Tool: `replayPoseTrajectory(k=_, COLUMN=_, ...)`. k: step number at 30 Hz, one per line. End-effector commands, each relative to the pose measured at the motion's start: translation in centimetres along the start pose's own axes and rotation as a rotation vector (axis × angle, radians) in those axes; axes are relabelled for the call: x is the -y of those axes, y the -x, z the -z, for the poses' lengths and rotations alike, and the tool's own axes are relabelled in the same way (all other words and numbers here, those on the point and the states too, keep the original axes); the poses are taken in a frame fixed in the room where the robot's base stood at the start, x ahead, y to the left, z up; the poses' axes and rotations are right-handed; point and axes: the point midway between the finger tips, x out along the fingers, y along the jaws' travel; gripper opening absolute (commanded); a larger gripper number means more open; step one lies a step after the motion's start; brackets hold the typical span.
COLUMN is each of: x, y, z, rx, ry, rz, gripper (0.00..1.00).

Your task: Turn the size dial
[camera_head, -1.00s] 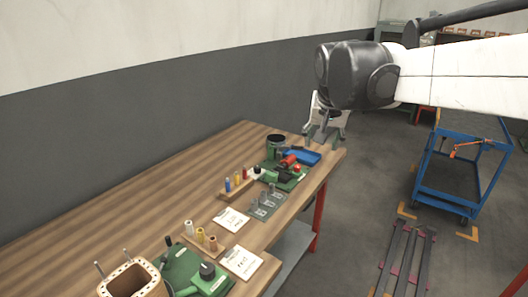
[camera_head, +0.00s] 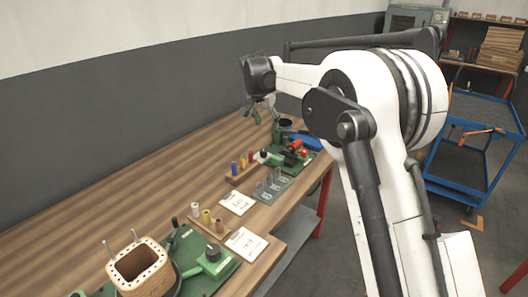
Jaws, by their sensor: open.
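My gripper (camera_head: 261,112) hangs open and empty above the far part of the wooden workbench (camera_head: 130,195), small in the view. A green device (camera_head: 200,268) with a dark round knob (camera_head: 212,254) sits at the bench's near end, far from my gripper. A second green device (camera_head: 288,158) with black and red parts stands at the far end, below and right of my gripper. I cannot tell for sure which part is the size dial; no dial markings are readable.
A wooden block with holes (camera_head: 138,268) stands at the near end. Coloured spools (camera_head: 206,216), white cards (camera_head: 246,243) and a grey plate with clear pieces (camera_head: 271,186) lie along the right side. The bench's left side is clear. A blue cart (camera_head: 462,165) stands right.

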Motion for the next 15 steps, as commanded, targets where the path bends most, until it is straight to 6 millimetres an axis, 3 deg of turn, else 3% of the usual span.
replayPoseTrajectory(k=1, x=1.3, y=-1.2, z=-0.1, rx=0.001, ry=-0.005, rz=-0.005, gripper=0.45)
replayPoseTrajectory(k=6, x=3.9, y=-4.1, z=-0.6, rx=0.003, ry=-0.028, rz=-0.022, gripper=0.45)
replayPoseTrajectory(k=15, x=5.0, y=-6.2, z=-0.9, rx=0.004, ry=-0.040, rz=-0.030, gripper=0.45)
